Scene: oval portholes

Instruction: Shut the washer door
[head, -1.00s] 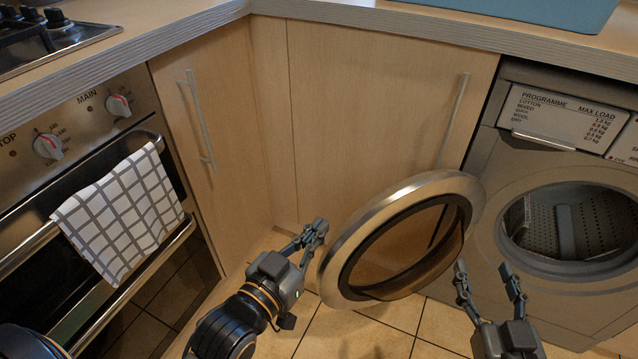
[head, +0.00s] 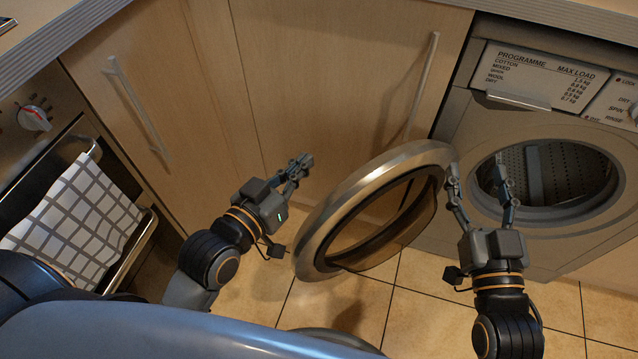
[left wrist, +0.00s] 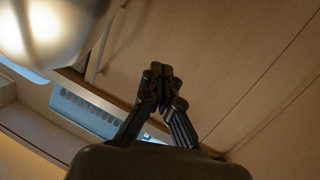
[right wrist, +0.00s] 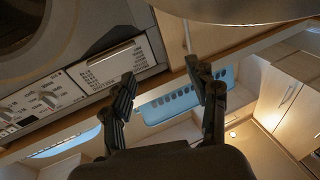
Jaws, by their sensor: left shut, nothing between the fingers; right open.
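The washer (head: 470,115) stands at the right of the head view, its round opening (head: 540,175) and perforated drum uncovered. Its round door (head: 322,222), a metal ring around dark glass, hangs wide open to the left of the opening. My left gripper (head: 300,168) is shut and empty, to the left of the door's upper rim, apart from it. My right gripper (head: 480,175) is open and empty, between the door and the opening. The door's rim shows at the top of the right wrist view (right wrist: 240,8). A bright rounded surface at the left wrist view's top left is probably the door.
Wooden cupboards (head: 330,80) with bar handles stand close behind the door and left gripper. An oven with a checked towel (head: 75,215) is at left. A worktop (head: 580,25) overhangs the washer.

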